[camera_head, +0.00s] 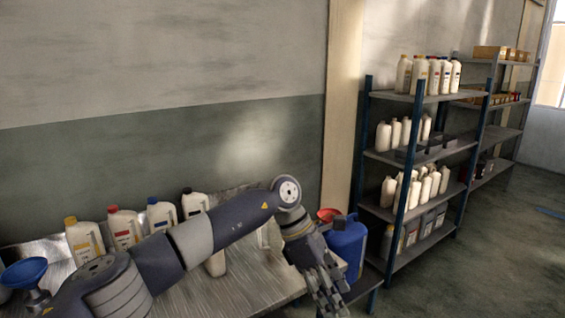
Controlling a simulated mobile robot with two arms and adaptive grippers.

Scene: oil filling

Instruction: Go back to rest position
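My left arm reaches in from the lower left across the workbench, and its gripper (332,298) hangs past the bench's right end. The gripper points down with its fingers close together; whether it is open or shut is unclear, and nothing is clearly seen in it. It is in front of and beside a blue jug (350,243), partly hiding it. A red funnel (328,214) shows just behind the wrist. My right gripper is not in view.
The metal bench (240,291) holds white bottles with yellow (85,242), red (124,230), blue (161,215) and black (195,204) caps. A blue funnel (23,272) is at the left. Shelves (419,158) of bottles stand right; floor (500,265) is open there.

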